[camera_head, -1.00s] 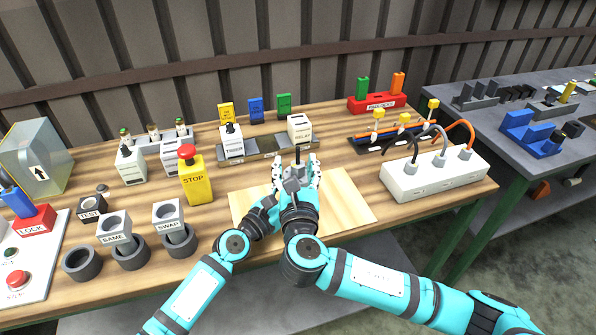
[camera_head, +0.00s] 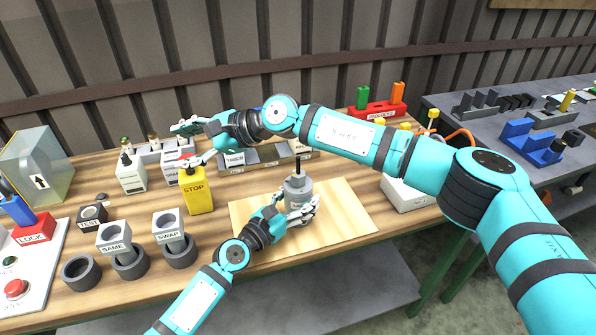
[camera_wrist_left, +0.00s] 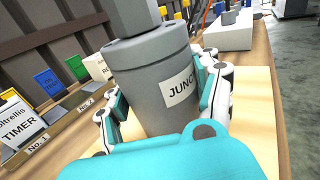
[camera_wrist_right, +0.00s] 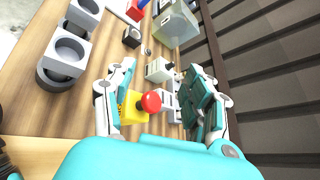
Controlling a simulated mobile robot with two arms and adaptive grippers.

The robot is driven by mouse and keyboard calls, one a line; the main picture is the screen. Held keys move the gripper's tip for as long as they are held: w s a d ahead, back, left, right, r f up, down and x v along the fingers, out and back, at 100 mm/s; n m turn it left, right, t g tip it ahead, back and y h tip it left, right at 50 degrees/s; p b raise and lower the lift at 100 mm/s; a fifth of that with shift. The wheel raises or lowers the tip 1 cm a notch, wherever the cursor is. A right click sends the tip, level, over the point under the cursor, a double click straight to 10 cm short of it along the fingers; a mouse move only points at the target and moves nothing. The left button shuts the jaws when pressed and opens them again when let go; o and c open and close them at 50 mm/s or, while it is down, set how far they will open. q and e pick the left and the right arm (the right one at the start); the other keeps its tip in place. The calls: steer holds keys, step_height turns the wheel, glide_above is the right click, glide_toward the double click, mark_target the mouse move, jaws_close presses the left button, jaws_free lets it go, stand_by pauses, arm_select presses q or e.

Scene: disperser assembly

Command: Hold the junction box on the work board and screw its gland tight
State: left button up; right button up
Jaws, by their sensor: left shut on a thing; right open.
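The junction box (camera_head: 298,188) is a grey cylinder standing upright on the pale wooden work board (camera_head: 345,215). A narrower grey part (camera_wrist_left: 135,15) sits on its top in the left wrist view; a thin dark stem rises above it in the head view. I cannot tell how tight the gland is. My left gripper (camera_head: 297,212) is shut around the box, with fingers on both sides of its label in the left wrist view. My right gripper (camera_head: 183,148) is open and empty, well left of the box, over the yellow STOP box (camera_head: 197,192).
SAME (camera_head: 113,235) and SWAP (camera_head: 167,223) blocks stand at the left. White labelled boxes (camera_head: 130,173) are near my right gripper. The board's right part is clear.

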steer(key=w+d+f+n+g+h, duration=0.1)
steer(key=d+f+n+h, duration=0.1)
steer(key=d+h, duration=0.2)
step_height(320, 180, up, 5)
steer(key=m+h, duration=0.1)
steer(key=h, duration=0.8)
glide_above(298, 172)
steer(key=shift+w+a+f+g, duration=0.1)
steer(key=shift+w+f+g, duration=0.1)
steer(key=shift+w+g, duration=0.15)
steer(key=shift+s+f, duration=0.1)
steer(key=shift+f, duration=0.05)
step_height(298, 172, down, 12)
steer(key=shift+r, duration=0.25)
steer(key=shift+c, duration=0.3)
jaws_close()
